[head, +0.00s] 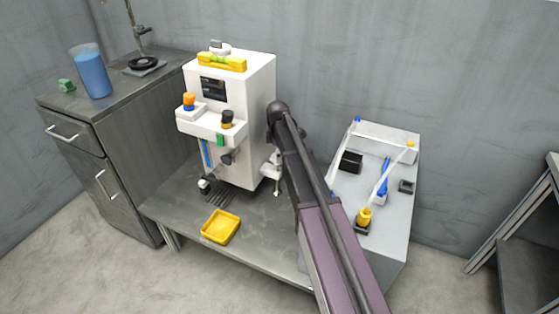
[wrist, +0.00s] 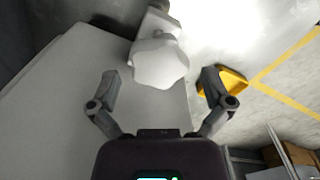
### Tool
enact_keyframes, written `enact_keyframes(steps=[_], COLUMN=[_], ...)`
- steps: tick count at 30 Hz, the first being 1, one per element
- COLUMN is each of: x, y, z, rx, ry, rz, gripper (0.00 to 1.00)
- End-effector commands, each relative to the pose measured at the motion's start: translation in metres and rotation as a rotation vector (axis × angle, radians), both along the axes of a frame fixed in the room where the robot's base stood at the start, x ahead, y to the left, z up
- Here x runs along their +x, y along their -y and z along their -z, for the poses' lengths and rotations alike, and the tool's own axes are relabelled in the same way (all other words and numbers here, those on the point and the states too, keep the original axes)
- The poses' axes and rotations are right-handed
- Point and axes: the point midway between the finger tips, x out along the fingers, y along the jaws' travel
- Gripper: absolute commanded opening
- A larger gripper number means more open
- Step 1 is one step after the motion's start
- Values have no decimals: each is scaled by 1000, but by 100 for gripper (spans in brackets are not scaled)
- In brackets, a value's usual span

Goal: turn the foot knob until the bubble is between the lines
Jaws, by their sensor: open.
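A white machine (head: 235,125) stands on a low grey table. A yellow spirit level (head: 222,63) lies on its top; its bubble and lines are too small to make out. A white foot knob (head: 270,172) shows at the machine's lower right side, beside my arm. In the wrist view the lobed white knob (wrist: 160,64) is ahead of my gripper (wrist: 160,76). The two dark fingers are spread wide, one on each side of the knob, with visible gaps and no clear contact. In the head view my arm hides the gripper.
A yellow tray (head: 221,227) sits on the table's front, also at right in the wrist view (wrist: 224,80). A grey bench (head: 390,225) with film gear stands right of my arm. A cabinet (head: 120,140) with a blue beaker (head: 93,75) is at left.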

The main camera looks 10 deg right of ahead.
Motion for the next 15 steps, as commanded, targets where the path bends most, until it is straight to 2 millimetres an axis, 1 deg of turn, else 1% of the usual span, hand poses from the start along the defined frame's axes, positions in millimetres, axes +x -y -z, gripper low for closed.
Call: enact_keyframes(steps=[1,4,15], x=[0,0,0], y=[0,0,0], z=[6,9,11], rx=[0,0,0], ry=[0,0,0], rz=[0,0,0], gripper=[100,100,100])
